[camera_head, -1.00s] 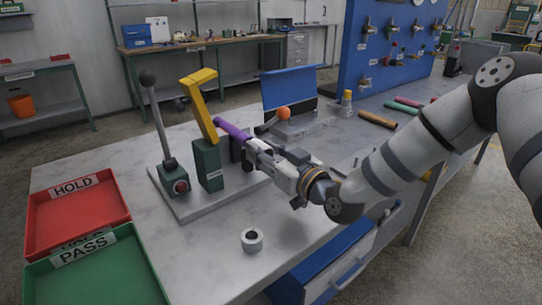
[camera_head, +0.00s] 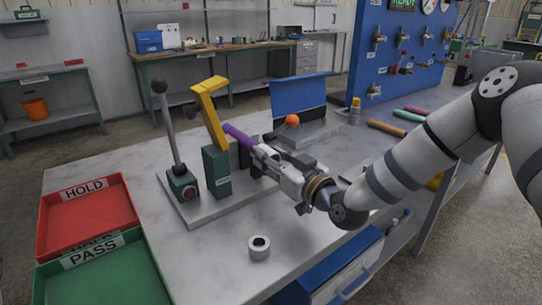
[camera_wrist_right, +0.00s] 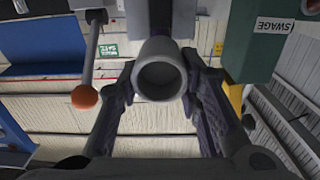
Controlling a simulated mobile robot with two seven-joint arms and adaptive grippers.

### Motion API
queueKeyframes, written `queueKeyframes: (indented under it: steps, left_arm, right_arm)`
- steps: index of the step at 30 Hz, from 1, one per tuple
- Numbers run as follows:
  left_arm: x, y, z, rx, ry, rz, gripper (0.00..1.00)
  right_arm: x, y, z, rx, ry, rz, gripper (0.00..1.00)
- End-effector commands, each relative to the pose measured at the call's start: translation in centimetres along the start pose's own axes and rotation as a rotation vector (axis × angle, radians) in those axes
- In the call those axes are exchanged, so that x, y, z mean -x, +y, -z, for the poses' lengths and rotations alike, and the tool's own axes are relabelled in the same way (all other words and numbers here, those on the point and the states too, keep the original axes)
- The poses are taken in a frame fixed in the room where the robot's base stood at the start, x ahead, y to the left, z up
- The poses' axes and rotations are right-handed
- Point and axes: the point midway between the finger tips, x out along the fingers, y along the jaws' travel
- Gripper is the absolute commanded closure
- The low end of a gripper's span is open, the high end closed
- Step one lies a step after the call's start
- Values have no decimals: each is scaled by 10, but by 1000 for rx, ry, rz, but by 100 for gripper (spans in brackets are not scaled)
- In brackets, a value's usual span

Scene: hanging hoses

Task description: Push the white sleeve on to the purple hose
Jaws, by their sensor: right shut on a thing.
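The purple hose (camera_head: 238,134) sticks out from the green post with the yellow clamp arm (camera_head: 208,100), towards my right gripper. My right gripper (camera_head: 259,150) lies in line with the hose, at its near end. In the right wrist view my right gripper (camera_wrist_right: 160,80) is shut on a pale hollow tube, which appears to be the white sleeve (camera_wrist_right: 160,50). Its open end faces the camera and looks dark inside. The hose is hidden behind it there, so I cannot tell how far they overlap. My left gripper is out of view.
A white ring (camera_head: 259,247) stands on the bench near its front edge. A black-knobbed lever (camera_head: 165,120) and an orange-balled lever (camera_head: 291,121) flank the hose. Red (camera_head: 128,212) and green (camera_head: 140,236) trays lie at left. Several hoses (camera_head: 387,128) lie at right.

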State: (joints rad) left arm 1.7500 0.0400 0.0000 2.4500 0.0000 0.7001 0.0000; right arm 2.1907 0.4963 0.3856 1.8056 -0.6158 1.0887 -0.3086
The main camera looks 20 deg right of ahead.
Motion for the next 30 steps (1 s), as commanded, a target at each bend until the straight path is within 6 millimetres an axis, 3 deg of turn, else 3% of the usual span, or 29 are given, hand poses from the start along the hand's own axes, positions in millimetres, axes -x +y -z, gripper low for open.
queueKeyframes:
  steps: [30]
  left_arm:
    - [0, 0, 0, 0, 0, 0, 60]
  right_arm:
    - [-9, 0, 2, 1, 3, 0, 91]
